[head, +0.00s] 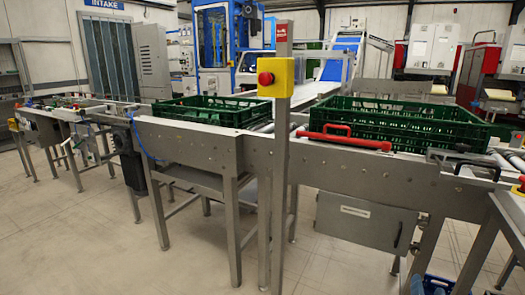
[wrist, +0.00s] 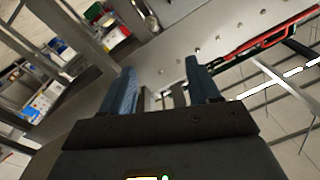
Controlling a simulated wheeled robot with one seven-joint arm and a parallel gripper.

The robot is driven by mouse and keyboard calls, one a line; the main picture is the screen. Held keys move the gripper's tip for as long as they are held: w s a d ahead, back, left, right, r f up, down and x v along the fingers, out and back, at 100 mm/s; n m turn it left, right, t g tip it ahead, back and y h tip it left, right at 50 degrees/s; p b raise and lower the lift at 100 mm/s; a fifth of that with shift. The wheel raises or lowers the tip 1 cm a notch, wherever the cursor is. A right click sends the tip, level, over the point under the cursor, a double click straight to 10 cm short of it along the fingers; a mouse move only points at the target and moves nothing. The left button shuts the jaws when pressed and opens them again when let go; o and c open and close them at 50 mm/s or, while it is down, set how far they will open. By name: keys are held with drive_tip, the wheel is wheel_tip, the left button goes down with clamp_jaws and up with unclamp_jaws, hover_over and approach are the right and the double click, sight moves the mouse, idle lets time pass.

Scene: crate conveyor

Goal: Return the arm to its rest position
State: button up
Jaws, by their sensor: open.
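In the wrist view my gripper (wrist: 158,92) shows at the bottom middle, with two blue fingers standing apart. Nothing is held between the fingers. A steel surface with a row of round holes lies beyond them. My gripper and arm do not show in the head view.
A steel conveyor (head: 190,140) runs across the head view. It carries a green crate (head: 212,117) and a larger green crate (head: 400,131) at the right. A post with a yellow stop-button box (head: 284,76) stands in front. A red handle (head: 343,140) sits on the rail.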

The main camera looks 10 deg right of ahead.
drive_tip(key=s+a+r+n+y+p, duration=0.1)
drive_tip(key=s+a+r+n+y, duration=0.2)
drive_tip(key=s, duration=0.7)
drive_tip(key=s+a+n+y, duration=0.25)
drive_tip(key=s+a, duration=0.25)
drive_tip(key=s, duration=0.4)
drive_tip(key=s+a+r+n+y+p, duration=0.15)
drive_tip(key=s+a+n, duration=0.25)
drive_tip(key=s, duration=0.6)
drive_tip(key=s+a+r+n+g+y+p, duration=0.1)
drive_tip(key=s+a+r+y, duration=0.1)
drive_tip(key=s+a+r, duration=1.1)
drive_tip(key=shift+s+a+r, duration=0.3)
drive_tip(key=shift+s+r, duration=0.15)
drive_tip(key=shift+s, duration=0.6)
